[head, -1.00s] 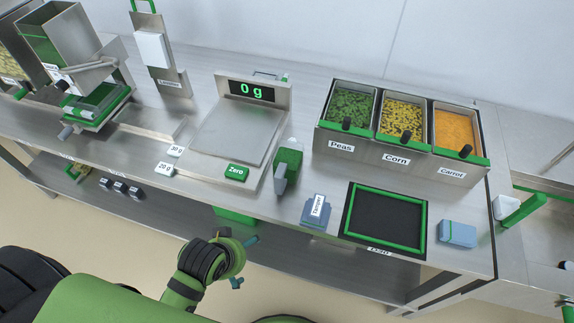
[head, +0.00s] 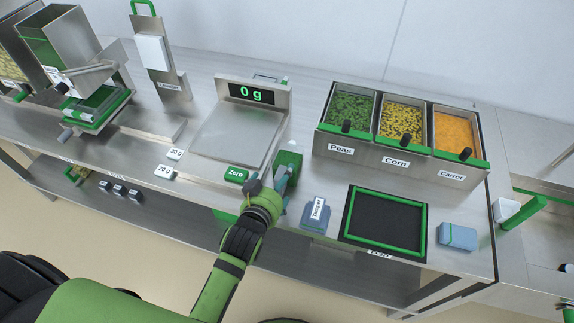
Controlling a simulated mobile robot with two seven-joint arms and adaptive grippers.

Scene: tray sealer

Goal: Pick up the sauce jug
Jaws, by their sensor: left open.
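The green jug with a pale top (head: 289,158), which I take to be the sauce jug, stands on the steel bench between the scale and the blue block labelled Tamper. Its grey handle, seen a second ago on the near side, is now mostly hidden behind my left gripper. My left gripper (head: 269,187) is open at the near side of the jug, with its fingers spread around the handle area. I cannot tell whether they touch it. My right gripper is not in view.
The scale (head: 228,137) reads 0 g, with its green Zero button (head: 236,174) close left of my gripper. The Tamper block (head: 316,214) and green-framed dark mat (head: 385,220) are to the right. Bins of peas, corn and carrot (head: 397,150) stand behind.

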